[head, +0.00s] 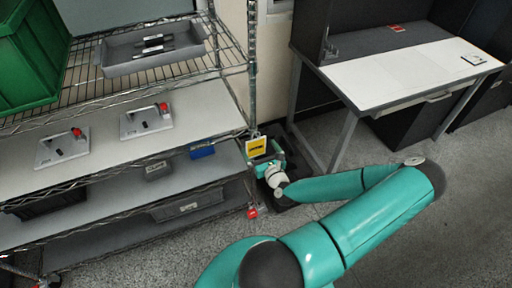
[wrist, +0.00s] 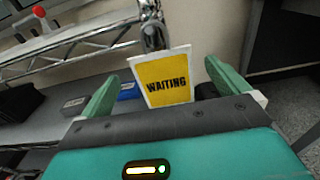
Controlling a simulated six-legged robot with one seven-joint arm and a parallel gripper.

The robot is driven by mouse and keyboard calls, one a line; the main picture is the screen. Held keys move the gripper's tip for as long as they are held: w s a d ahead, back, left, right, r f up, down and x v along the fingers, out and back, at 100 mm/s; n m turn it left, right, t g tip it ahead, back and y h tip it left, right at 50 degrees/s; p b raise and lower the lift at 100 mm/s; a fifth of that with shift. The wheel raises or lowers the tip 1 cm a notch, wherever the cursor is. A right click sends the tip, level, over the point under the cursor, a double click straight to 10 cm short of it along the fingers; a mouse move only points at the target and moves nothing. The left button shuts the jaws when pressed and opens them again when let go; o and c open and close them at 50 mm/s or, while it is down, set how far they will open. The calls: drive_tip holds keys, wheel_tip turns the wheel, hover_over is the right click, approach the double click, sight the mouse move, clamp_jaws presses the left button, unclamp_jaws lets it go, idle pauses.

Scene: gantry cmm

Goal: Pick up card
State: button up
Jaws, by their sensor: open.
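The card is a yellow panel with a white border and the black word WAITING. In the wrist view the card (wrist: 167,80) stands nearly upright, slightly tilted, between the two green fingers of my gripper (wrist: 160,88). The fingers are spread, with space visible on each side of the card. In the head view the card (head: 256,147) hangs at the shelf's right corner post, and my gripper (head: 268,160) is just below and beside it.
A wire shelving rack (head: 150,160) fills the left, with a grey tray (head: 152,48), a green bin (head: 30,55) and a blue box (head: 202,151). Its metal post (wrist: 154,30) is close behind the card. A white-topped desk (head: 410,75) stands right. Open floor lies in front.

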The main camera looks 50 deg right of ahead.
sight(256, 143)
drive_tip(key=x, duration=0.6)
drive_tip(key=shift+w+d+f, duration=0.2)
drive_tip(key=shift+w+d, duration=0.05)
drive_tip(key=shift+w, duration=0.05)
drive_tip(key=shift+c, duration=0.4)
drive_tip(key=c, duration=0.9)
